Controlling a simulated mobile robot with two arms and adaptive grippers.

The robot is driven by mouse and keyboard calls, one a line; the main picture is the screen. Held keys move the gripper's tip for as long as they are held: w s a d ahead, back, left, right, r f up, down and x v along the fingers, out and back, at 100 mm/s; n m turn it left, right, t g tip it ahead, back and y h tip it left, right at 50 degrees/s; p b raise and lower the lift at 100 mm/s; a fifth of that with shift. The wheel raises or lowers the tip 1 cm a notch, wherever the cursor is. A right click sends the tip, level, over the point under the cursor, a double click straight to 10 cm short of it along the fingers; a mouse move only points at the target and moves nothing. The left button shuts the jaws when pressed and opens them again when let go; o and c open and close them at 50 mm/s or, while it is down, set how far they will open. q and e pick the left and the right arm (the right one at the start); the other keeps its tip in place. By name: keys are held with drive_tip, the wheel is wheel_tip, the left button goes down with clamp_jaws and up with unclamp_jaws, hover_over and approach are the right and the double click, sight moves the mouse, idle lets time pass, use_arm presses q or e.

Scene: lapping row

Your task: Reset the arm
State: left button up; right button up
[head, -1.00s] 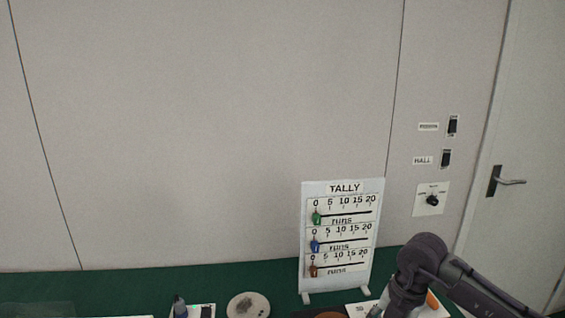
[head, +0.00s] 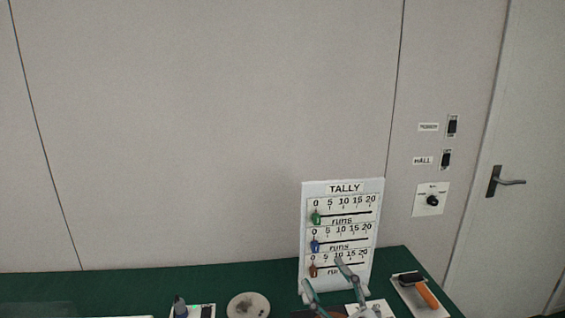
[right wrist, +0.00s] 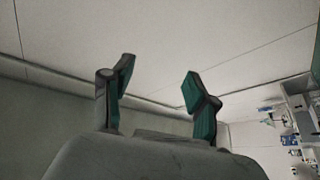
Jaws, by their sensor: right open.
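My right gripper (head: 323,273) rises from the bottom of the head view, in front of the lower part of the white tally board (head: 343,188). Its two teal-and-grey fingers are spread with nothing between them. In the right wrist view my right gripper (right wrist: 158,72) is also open and empty, with pale wall behind it. The rest of my right arm is mostly below the head view. My left gripper is in neither view.
Switches (head: 446,158) and a dial (head: 432,200) are on the wall beside a door (head: 525,120). A cluttered shelf (right wrist: 302,112) shows in the wrist view.

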drive_tip(key=s+d+f+m+g+h, duration=0.2)
drive_tip(key=d+f+m+g+h, duration=0.1)
drive_tip(key=d+f+m+h, duration=0.4)
drive_tip(key=s+d+f+m+g+h, duration=0.25)
drive_tip(key=d+f+h, duration=0.25)
drive_tip(key=f, duration=0.4)
drive_tip(key=s+f+g+y, duration=0.1)
drive_tip(key=s+f+g, duration=0.5)
drive_tip(key=s, duration=0.4)
drive_tip(key=s+f+g, duration=0.5)
drive_tip(key=s+f, duration=0.3)
drive_tip(key=s, duration=0.3)
wheel_tip(320, 180, down, 27)
drive_tip(key=s+g, duration=0.1)
drive_tip(key=s+d+f, duration=0.2)
drive_tip(key=s+f, duration=0.5)
drive_tip(key=s, duration=0.1)
drive_tip(key=s+d+f+g, duration=0.1)
drive_tip(key=s+f, duration=0.6)
drive_tip(key=s, duration=0.1)
drive_tip(key=shift+s+d+f, duration=0.25)
drive_tip(key=shift+d+f, duration=0.1)
